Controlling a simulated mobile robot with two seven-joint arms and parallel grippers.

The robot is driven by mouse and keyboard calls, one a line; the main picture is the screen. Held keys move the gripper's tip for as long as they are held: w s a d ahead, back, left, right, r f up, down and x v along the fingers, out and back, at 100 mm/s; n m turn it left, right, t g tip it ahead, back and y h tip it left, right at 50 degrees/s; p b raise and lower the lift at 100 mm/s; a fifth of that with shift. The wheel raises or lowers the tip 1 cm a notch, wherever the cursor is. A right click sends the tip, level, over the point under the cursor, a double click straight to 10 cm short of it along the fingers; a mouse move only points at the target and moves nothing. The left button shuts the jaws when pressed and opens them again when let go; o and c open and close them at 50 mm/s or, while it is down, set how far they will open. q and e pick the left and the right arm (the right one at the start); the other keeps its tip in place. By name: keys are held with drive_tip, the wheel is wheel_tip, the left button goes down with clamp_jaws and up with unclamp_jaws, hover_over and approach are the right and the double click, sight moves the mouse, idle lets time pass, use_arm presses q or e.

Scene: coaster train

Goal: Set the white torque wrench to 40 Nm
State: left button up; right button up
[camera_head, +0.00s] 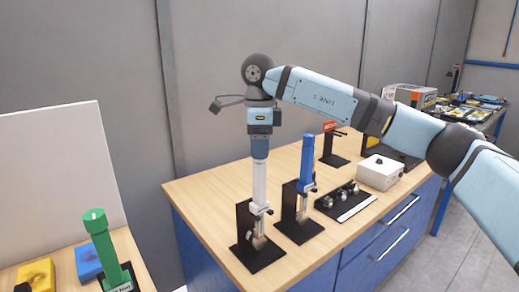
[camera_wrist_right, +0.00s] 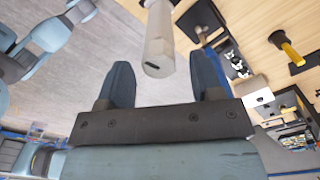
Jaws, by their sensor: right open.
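The white torque wrench (camera_head: 260,182) stands upright in a black stand (camera_head: 257,254) on the wooden workbench. My right gripper (camera_head: 260,150) points down at the wrench's upper end. In the right wrist view, the end of the white wrench (camera_wrist_right: 159,52) shows between the two open fingers of the right gripper (camera_wrist_right: 161,72), with visible gaps at both sides. I cannot read the wrench's scale or setting. My left gripper is not in view.
A blue wrench (camera_head: 307,160) stands in its own black stand close to the right. Beyond it are a dark tray (camera_head: 337,200) with metal parts and a white box (camera_head: 379,173). A green wrench (camera_head: 104,245) stands at the lower left. A grey wall (camera_head: 110,60) is behind.

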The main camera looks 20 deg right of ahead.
wheel_tip(320, 180, up, 13)
drive_tip(key=shift+f+p, duration=0.2)
drive_tip(key=shift+p, duration=0.1)
idle(0.4)
